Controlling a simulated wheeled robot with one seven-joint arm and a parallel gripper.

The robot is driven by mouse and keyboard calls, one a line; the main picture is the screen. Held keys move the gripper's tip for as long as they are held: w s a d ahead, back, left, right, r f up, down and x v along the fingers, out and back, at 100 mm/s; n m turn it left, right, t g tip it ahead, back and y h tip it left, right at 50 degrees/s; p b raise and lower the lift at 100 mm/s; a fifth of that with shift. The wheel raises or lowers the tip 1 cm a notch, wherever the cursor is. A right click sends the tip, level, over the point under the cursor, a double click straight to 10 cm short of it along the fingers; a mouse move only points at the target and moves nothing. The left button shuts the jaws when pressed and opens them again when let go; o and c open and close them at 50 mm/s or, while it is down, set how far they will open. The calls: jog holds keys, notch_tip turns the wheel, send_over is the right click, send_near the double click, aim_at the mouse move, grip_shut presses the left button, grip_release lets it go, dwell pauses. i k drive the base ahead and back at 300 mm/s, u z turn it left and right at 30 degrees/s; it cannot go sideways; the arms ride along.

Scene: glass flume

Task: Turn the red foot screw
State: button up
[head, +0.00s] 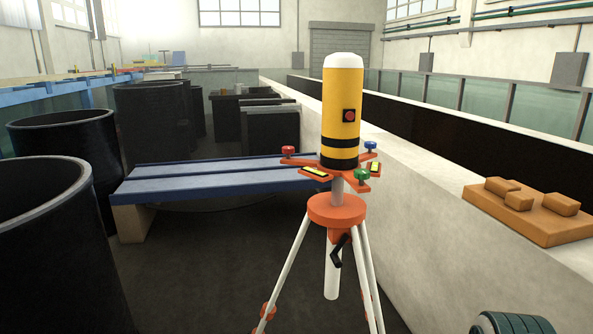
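The red foot screw (288,151) is a small red knob on a short stem at the left corner of an orange three-armed base plate (351,184). A blue foot screw (370,147) is at the plate's back right and a green foot screw (361,176) at its front right. A yellow cylindrical instrument (342,110) with a white top and black bands stands upright on the plate. A tripod (337,209) with an orange head and white legs carries it.
Large black tubs (40,240) stand at the left. A blue bench (215,175) is behind the tripod. A pale flume wall (440,220) runs along the right, with an orange board of blocks (530,221) on it. Dark floor lies left of the tripod.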

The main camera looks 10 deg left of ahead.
aim_at(288, 150)
jog(key=u, duration=0.65)
jog(key=k, duration=0.8)
jog(key=u, duration=0.85)
jog(key=k, duration=0.4)
jog(key=u, duration=0.5)
jog(key=i, duration=1.55)
jog(key=z, duration=1.55)
jog(key=i, duration=0.7)
jog(key=z, duration=0.75)
